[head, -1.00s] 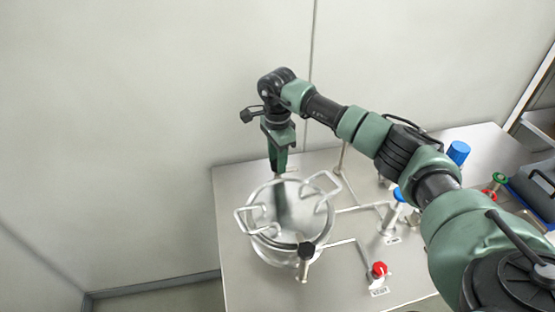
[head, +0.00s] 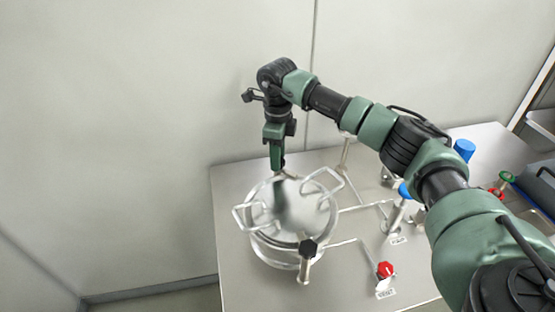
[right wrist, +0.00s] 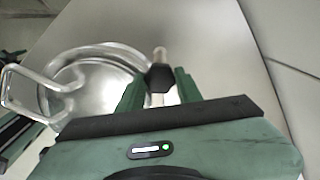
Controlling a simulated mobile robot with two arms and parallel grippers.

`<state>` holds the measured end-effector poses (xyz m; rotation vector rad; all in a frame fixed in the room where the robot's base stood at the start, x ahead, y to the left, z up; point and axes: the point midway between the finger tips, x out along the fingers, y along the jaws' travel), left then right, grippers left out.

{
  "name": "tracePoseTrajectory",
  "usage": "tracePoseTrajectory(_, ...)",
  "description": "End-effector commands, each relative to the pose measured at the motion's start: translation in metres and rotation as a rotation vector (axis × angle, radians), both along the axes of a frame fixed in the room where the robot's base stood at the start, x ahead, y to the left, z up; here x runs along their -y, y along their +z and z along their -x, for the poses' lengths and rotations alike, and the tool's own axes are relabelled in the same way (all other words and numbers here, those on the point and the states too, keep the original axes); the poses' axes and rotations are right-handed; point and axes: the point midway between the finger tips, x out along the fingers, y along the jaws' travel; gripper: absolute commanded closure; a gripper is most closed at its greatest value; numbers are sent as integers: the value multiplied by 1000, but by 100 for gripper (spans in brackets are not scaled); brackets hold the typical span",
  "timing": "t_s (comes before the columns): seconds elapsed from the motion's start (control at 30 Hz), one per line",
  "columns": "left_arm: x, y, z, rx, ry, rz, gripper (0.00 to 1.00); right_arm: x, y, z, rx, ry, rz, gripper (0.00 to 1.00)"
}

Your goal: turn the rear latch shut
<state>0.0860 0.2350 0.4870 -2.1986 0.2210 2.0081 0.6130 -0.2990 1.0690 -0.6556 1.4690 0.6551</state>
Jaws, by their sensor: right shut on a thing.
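A round steel vessel with a lid (head: 305,209) stands on the steel table, with a wire handle at its left and another at its right. My right gripper (head: 277,166) reaches down at the vessel's rear edge. In the right wrist view the rear latch, a black knob (right wrist: 159,77) on a metal rod, lies between the fingers of my right gripper (right wrist: 158,88), which is shut on it. In the head view the gripper mostly hides this latch. The front latch (head: 307,249), also black-knobbed, shows at the vessel's near edge.
Pipes run right from the vessel to a red valve knob (head: 386,270) and a blue one (head: 405,191). A blue cap (head: 464,150), a green knob (head: 507,177) and a dark case (head: 541,184) are farther right. The wall (head: 150,120) stands close behind.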

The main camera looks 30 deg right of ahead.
Motion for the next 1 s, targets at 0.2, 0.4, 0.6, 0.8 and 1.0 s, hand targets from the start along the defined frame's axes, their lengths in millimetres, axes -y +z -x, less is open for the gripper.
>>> tracePoseTrajectory(0.2,-1,-9,0,0,0,-1,67,1,-2,0,0,-205,3,100)
tracePoseTrajectory(0.4,-1,-15,0,1,-1,-1,67,1,-2,0,-1,-394,2,100)
tracePoseTrajectory(0.6,-1,-19,-1,1,-1,-1,67,1,-1,1,-2,-567,2,100)
tracePoseTrajectory(0.8,-1,-21,-1,1,-1,-1,67,1,-1,1,-2,-705,2,100)
tracePoseTrajectory(1.0,0,-23,-1,2,-1,-1,67,0,-1,1,-2,-794,2,100)
